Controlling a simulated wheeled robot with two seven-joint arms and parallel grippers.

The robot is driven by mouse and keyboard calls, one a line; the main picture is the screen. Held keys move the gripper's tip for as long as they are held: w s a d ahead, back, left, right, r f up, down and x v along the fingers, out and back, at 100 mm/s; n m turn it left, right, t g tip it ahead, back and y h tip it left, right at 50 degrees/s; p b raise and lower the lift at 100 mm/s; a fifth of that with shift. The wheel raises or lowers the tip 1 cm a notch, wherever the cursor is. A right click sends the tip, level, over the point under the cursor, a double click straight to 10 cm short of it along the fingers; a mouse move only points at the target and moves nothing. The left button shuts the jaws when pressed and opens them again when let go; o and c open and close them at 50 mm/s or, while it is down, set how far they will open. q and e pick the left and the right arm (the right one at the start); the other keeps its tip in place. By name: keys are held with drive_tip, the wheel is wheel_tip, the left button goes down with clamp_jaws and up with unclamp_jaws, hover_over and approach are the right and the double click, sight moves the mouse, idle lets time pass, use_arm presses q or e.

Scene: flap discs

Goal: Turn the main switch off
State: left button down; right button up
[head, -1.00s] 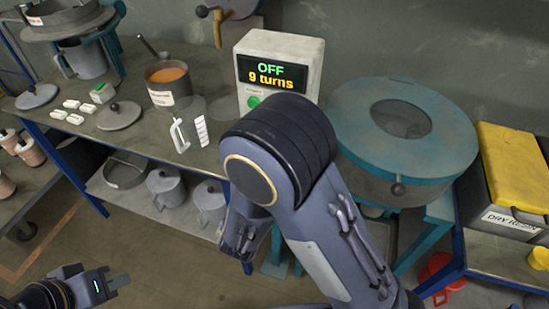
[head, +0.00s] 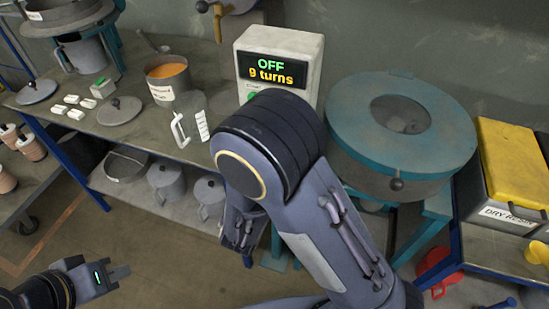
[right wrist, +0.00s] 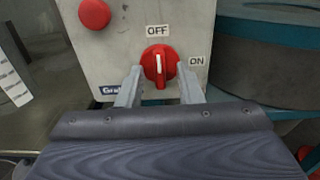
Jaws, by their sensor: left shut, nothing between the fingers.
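The main switch is a red round knob (right wrist: 160,66) with a white line pointing up at the OFF label (right wrist: 158,30); the ON label (right wrist: 196,61) is to its right. It sits on the front of a pale control box (head: 309,48), whose display (head: 271,70) reads "OFF" and "9 turns". In the right wrist view, my right gripper (right wrist: 160,72) has its fingers apart, one on each side of the knob; contact cannot be told. In the head view my right arm hides the knob and that gripper. My left gripper (head: 122,272) is shut and empty at lower left, away from the box.
A red round button (right wrist: 95,13) is on the box, up and left of the knob. A teal-topped round machine (head: 350,120) stands just right of the box. A clear jug (head: 190,127) and an orange-filled pot (head: 168,82) stand on the bench to the left.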

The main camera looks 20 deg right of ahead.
drive_tip(key=v, duration=0.7)
drive_tip(key=shift+s+a+b, duration=0.2)
drive_tip(key=shift+s+b, duration=0.15)
drive_tip(key=shift+b, duration=0.05)
drive_tip(key=s+d+m+g+h+p, duration=0.15)
drive_tip(key=s+d+m+g, duration=0.35)
drive_tip(key=d+m+g, duration=0.7)
drive_tip(key=s+d+m+g+y+p, duration=0.1)
drive_tip(key=s+d+m+g+y, duration=0.25)
drive_tip(key=s+m+y, duration=0.4)
drive_tip(key=s+a+r+m+t+y+p, duration=0.2)
drive_tip(key=r+m+t+y, duration=0.4)
drive_tip(key=r+m, duration=0.3)
drive_tip(key=a+m+y, duration=0.1)
drive_tip(key=m, duration=0.1)
drive_tip(key=shift+s+a+r+m+y, duration=0.15)
drive_tip(key=shift+s+a+m+y, duration=0.05)
drive_tip(key=shift+s+m+y, duration=0.2)
